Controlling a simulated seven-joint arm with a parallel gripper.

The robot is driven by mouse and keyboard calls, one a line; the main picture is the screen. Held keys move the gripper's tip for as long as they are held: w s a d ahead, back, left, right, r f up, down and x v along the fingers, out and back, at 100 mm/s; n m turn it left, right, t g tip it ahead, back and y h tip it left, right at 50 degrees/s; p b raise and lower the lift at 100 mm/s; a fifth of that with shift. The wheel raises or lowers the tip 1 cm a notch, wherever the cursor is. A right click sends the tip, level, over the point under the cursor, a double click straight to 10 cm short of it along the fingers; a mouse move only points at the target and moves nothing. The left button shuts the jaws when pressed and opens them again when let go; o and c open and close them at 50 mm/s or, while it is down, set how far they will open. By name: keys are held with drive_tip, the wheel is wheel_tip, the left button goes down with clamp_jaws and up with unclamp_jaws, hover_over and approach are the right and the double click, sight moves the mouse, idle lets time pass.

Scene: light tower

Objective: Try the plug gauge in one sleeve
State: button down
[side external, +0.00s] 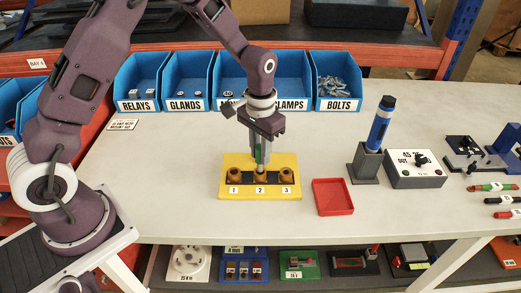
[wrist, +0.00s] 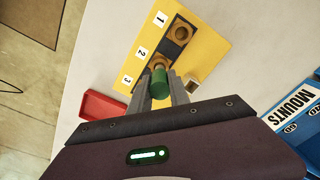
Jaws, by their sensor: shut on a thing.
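My gripper (side external: 260,160) is shut on the green plug gauge (wrist: 159,84) and points down over the yellow block (side external: 225,190). The block carries a row of brown sleeves numbered 1, 2 and 3. The gauge is in line with sleeve 2 (side external: 260,176), its lower end at or just above that sleeve's mouth. I cannot tell whether the tip is inside. Sleeve 1 (side external: 234,175) and sleeve 3 (side external: 286,175) stand on either side. In the wrist view, sleeve 1 (wrist: 183,32) shows clearly, while the gauge and fingers hide sleeve 3.
An empty red tray (side external: 333,197) lies right of the block. A blue cylinder (side external: 380,125) stands upright in a dark holder, beside a white box with a knob (side external: 415,168). Blue labelled bins (side external: 335,80) line the back. The table left of the block is clear.

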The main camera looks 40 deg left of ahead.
drive_tip(key=shift+f, duration=1.25)
idle(0.4)
drive_tip(key=shift+r, duration=0.1)
idle(0.7)
drive_tip(key=shift+r, duration=2.45)
